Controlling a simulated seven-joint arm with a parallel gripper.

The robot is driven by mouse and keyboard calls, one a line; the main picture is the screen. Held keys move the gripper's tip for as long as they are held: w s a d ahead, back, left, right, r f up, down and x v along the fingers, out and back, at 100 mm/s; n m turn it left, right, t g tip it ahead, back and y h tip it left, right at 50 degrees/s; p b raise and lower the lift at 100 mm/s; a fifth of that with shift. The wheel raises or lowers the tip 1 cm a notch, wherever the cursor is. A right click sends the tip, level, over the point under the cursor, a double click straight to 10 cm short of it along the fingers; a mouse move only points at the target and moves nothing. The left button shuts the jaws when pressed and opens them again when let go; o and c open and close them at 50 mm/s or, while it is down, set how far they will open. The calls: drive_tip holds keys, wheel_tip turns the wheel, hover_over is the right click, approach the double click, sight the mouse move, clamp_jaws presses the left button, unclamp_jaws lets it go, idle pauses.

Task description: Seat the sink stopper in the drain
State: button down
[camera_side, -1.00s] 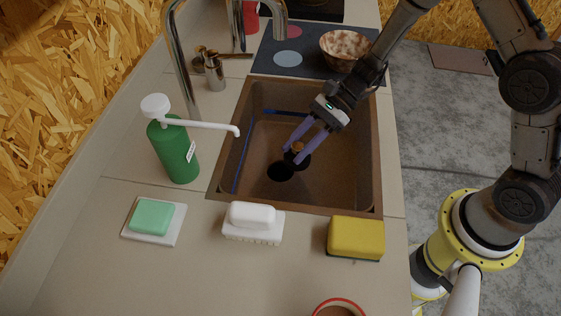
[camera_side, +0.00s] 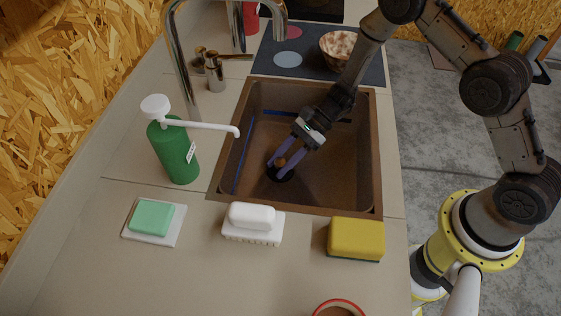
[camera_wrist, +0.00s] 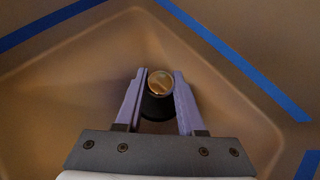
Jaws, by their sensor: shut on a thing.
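The sink stopper has a round brass knob (camera_wrist: 160,84) and a dark body (camera_wrist: 157,107). In the side view its knob (camera_side: 281,162) shows low in the brown sink basin (camera_side: 335,180). My gripper (camera_side: 278,162) has its purple fingers shut on the stopper, one finger on each side of the knob; the fingers also show in the wrist view (camera_wrist: 159,78). The dark drain hole is not separately visible; the stopper is over its place and covers it. I cannot tell whether the stopper is down in the drain or just above it.
Blue tape strips (camera_wrist: 235,60) lie in the basin. A green soap bottle (camera_side: 175,155) with a long white spout stands left of the sink. White soap (camera_side: 252,215) and a yellow sponge (camera_side: 356,238) sit along the near rim. A chrome faucet (camera_side: 180,60) arches at the back left.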

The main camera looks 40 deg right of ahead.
drive_tip(key=shift+f, duration=0.15)
drive_tip(key=c, duration=0.5)
unclamp_jaws()
drive_tip(key=shift+d+r, duration=0.25)
drive_tip(key=shift+r, duration=0.1)
drive_tip(key=v, duration=0.7)
